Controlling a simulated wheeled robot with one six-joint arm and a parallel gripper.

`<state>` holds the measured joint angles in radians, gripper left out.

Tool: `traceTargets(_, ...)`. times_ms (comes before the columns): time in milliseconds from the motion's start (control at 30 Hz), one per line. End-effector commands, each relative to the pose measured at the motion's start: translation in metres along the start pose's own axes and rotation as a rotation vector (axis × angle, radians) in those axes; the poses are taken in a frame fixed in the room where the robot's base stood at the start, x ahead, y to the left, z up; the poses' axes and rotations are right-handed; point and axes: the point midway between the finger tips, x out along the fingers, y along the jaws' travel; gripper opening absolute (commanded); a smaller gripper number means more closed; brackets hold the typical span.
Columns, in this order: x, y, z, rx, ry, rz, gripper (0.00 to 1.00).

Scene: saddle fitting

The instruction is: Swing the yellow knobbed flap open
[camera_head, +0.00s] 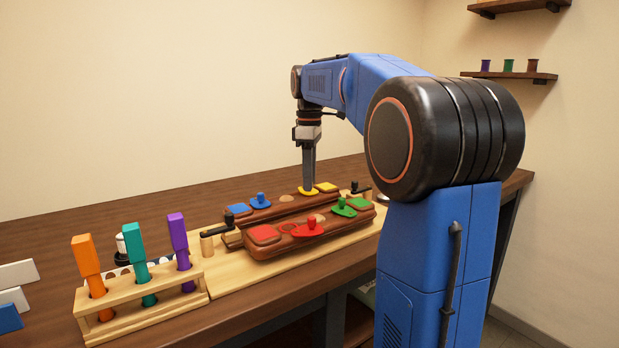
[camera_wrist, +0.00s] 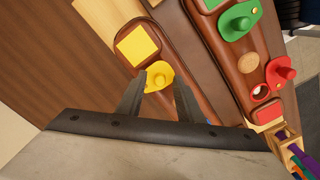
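The yellow knobbed flap (camera_head: 308,191) sits on the far brown leather piece of the saddle fitting, beside a square yellow pad (camera_head: 326,187). In the wrist view the flap (camera_wrist: 163,71) lies just off one corner of the yellow pad (camera_wrist: 137,45). My gripper (camera_head: 308,187) points straight down at the flap. In the wrist view my gripper (camera_wrist: 161,77) has its two fingers apart, one on each side of the flap's knob. The fingers partly cover the flap, and I cannot tell whether they touch the knob.
Blue (camera_head: 260,201), red (camera_head: 309,229) and green (camera_head: 344,208) knobbed flaps share the fitting. Black-handled clamps (camera_head: 229,221) stand at its ends. A wooden rack (camera_head: 145,300) holds orange, teal and purple tools at the left. The table behind the fitting is clear.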

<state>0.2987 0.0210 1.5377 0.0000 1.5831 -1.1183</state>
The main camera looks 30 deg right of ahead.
Motion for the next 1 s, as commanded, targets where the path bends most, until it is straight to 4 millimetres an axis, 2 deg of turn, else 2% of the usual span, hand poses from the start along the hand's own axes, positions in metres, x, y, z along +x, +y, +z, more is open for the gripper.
traceTargets(200, 0.0003, 0.0001, 0.0, 0.0, 0.0, 0.0, 0.33)
traceTargets(233, 0.0003, 0.0001, 0.0, 0.0, 0.0, 0.0, 0.31)
traceTargets(367, 0.0003, 0.0001, -0.0001, 0.0, 0.0, 0.0, 0.0)
traceTargets(733, 0.0001, -0.0006, -0.0009, 0.032, 0.0, 0.0, 0.0)
traceTargets(1000, 0.0, -0.0038, -0.0048, 0.184, 0.001, 0.001, 0.0)
